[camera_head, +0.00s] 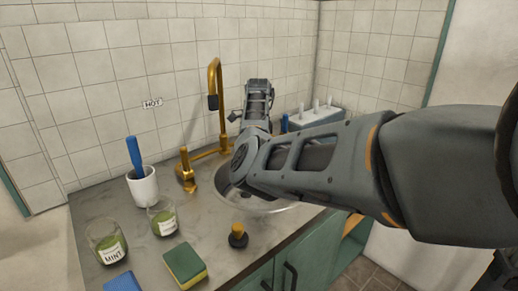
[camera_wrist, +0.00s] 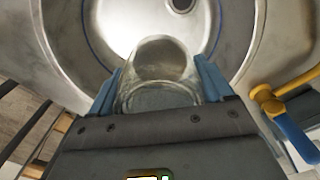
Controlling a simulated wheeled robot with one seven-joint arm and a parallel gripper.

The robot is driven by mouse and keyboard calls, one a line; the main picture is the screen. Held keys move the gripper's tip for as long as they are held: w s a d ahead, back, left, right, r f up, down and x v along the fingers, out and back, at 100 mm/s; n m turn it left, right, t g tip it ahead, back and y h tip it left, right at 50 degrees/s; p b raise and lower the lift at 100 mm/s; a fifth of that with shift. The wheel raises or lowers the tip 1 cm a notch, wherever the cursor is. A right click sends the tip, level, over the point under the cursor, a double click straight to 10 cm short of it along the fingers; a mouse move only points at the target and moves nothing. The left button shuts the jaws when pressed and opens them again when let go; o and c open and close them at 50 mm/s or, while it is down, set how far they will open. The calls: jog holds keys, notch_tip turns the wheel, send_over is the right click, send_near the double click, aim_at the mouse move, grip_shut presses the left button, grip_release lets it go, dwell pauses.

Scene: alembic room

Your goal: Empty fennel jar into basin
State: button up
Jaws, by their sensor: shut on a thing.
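A clear glass jar (camera_wrist: 160,62) is held between the blue fingers of my gripper (camera_wrist: 160,85) in the wrist view. No label shows on it, and I see no clear contents through the glass. The jar is over the metal basin (camera_wrist: 72,35), with the dark drain (camera_wrist: 182,4) beyond it. In the head view the basin rim (camera_head: 272,209) shows beneath my arm, which hides most of the basin. I cannot make out the fingers or the held jar there.
A mint jar (camera_head: 108,245) and another green-filled jar (camera_head: 163,218) stand at the counter's left, near a white cup (camera_head: 143,187) and a green-yellow sponge (camera_head: 185,268). A black-and-gold stopper (camera_head: 238,238) is at the front. The gold faucet (camera_head: 217,105) rises behind.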

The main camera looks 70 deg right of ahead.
jog(key=shift+w+d+f+b, duration=0.15)
jog(key=shift+f+b, duration=0.55)
jog(key=shift+f, duration=0.35)
jog(key=shift+w+d+f+b, duration=0.15)
jog(key=shift+f+b, duration=0.5)
jog(key=shift+f, duration=0.4)
jog(key=shift+a+r+t+h+p, duration=0.1)
jog(key=shift+t+h+p, duration=0.35)
jog(key=shift+p, duration=0.3)
jog(key=shift+f+t+h, duration=0.25)
jog(key=shift+t+h, duration=0.3)
jog(key=shift+t, duration=0.3)
jog(key=shift+w+d+r+t+h, duration=0.2)
jog(key=shift+t+h, duration=0.25)
jog(key=shift+t, duration=0.1)
jog(key=shift+w+d+r+t+h, duration=0.15)
jog(key=shift+r+t+h, duration=0.05)
jog(key=shift+t+h, duration=0.3)
jog(key=shift+w+d+r+t+h, duration=0.1)
jog(key=shift+r+t+h, duration=0.2)
jog(key=shift+t, duration=0.15)
